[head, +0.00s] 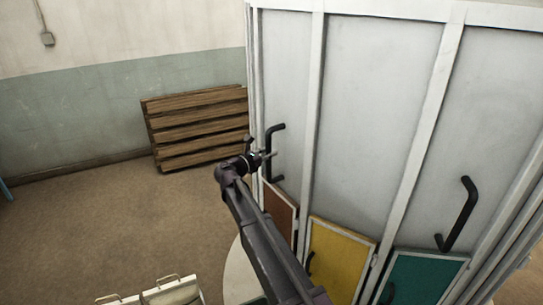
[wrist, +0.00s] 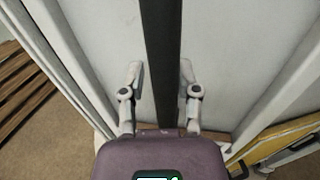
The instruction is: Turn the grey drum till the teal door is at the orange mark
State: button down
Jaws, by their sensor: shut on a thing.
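The grey drum (head: 372,90) stands tall at the right in the head view, with pale upright ribs between its panels. The teal door (head: 430,275) is low on the drum at the lower right, partly cut off by the picture edge. My gripper (head: 267,155) is at a black upright handle (head: 269,140) on the drum's left side. In the wrist view my gripper's two fingers (wrist: 162,78) are on either side of the black handle (wrist: 162,40), shut on it. I see no orange mark in either view.
A yellow door (head: 340,258) and a brown-red door (head: 279,212) sit left of the teal one. Another black handle (head: 460,212) is on the drum's right panel. A wooden slatted stack (head: 200,128) stands by the wall. Bare floor (head: 90,215) lies left of the drum.

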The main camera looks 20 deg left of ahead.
aim_at(264, 135)
jog(key=c, duration=1)
grip_release()
jog(key=w+a, duration=0.1)
jog(key=a, duration=0.1)
jog(key=w+a, duration=0.4)
jog(key=shift+a, duration=0.2)
jog(key=shift+c, duration=0.2)
jog(key=w+a, duration=0.2)
jog(key=shift+w+a, duration=0.2)
jog(key=shift+a, duration=0.2)
grip_shut()
jog(key=shift+w+a+f, duration=0.25)
jog(key=shift+w+f, duration=0.1)
jog(key=shift+f, duration=0.4)
jog(key=shift+o, duration=1.3)
grip_release()
jog(key=shift+s+d, duration=0.1)
jog(key=shift+d, duration=0.1)
jog(key=o, duration=0.3)
jog(key=shift+s+d+r, duration=0.15)
jog(key=shift+d+r, duration=0.2)
jog(key=shift+d, duration=0.05)
jog(key=shift+s+r, duration=0.15)
jog(key=shift+a, duration=0.25)
